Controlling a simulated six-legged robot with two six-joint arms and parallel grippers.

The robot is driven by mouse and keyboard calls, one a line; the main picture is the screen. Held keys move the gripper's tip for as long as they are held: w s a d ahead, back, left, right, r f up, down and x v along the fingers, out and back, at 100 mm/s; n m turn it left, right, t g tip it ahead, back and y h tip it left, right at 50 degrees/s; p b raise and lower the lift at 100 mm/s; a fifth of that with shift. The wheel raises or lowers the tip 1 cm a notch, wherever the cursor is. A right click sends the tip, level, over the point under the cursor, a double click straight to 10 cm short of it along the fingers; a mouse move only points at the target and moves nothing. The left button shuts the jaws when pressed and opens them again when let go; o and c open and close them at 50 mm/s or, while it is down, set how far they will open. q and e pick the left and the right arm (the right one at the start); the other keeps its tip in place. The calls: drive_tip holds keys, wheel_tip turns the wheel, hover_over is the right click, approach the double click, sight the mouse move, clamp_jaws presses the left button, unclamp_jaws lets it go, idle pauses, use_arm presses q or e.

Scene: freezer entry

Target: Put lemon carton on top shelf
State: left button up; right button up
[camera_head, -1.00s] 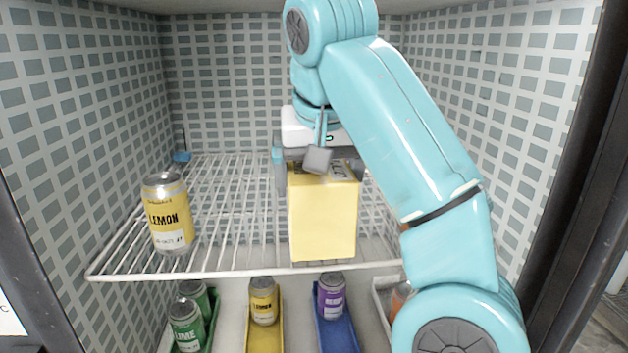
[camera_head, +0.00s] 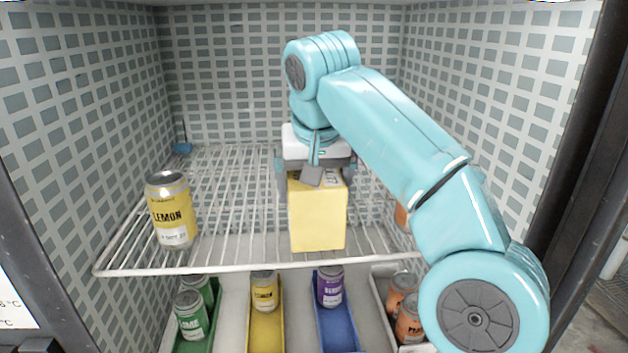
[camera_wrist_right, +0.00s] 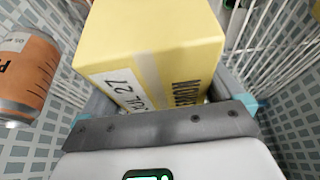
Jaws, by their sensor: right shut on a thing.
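The yellow lemon carton (camera_head: 317,217) is upright at the wire top shelf (camera_head: 240,266), right of its middle, in the head view. My right gripper (camera_head: 314,180) comes down from above and is shut on the carton's upper part. The carton also fills the upper middle of the right wrist view (camera_wrist_right: 150,45), between the gripper's fingers. Whether its bottom touches the shelf wires I cannot tell. My left gripper is not in view.
A lemon can (camera_head: 170,210) stands at the shelf's left front. Below are a green tray (camera_head: 205,335) with lime cans, a yellow tray (camera_head: 266,335) with a lemon can, a blue tray (camera_head: 337,330) with a purple can, and orange cans (camera_head: 409,322) at right. Patterned walls enclose the shelf.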

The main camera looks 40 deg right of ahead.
sight(320, 188)
drive_tip(key=shift+s+d+r, duration=0.1)
drive_tip(key=shift+s+d, duration=0.15)
drive_tip(key=shift+s, duration=0.05)
drive_tip(key=shift+w, duration=0.1)
drive_tip(key=o, duration=1.2)
drive_tip(key=shift+w+a+f, duration=0.15)
drive_tip(key=shift+f, duration=0.05)
drive_tip(key=shift+s+r, duration=0.2)
drive_tip(key=shift+r, duration=0.1)
drive_tip(key=v, duration=0.3)
drive_tip(key=shift+w+a+r, duration=0.15)
drive_tip(key=shift+r, duration=0.1)
drive_tip(key=shift+s+r, duration=0.35)
drive_tip(key=shift+r, duration=0.1)
drive_tip(key=s+a+b, duration=0.2)
drive_tip(key=s, duration=0.1)
drive_tip(key=s+a, duration=0.4)
drive_tip(key=s, duration=0.3)
drive_tip(key=shift+s+a+b, duration=0.2)
drive_tip(key=shift+b, duration=0.1)
drive_tip(key=shift+w, duration=0.1)
drive_tip(key=shift+r, duration=0.1)
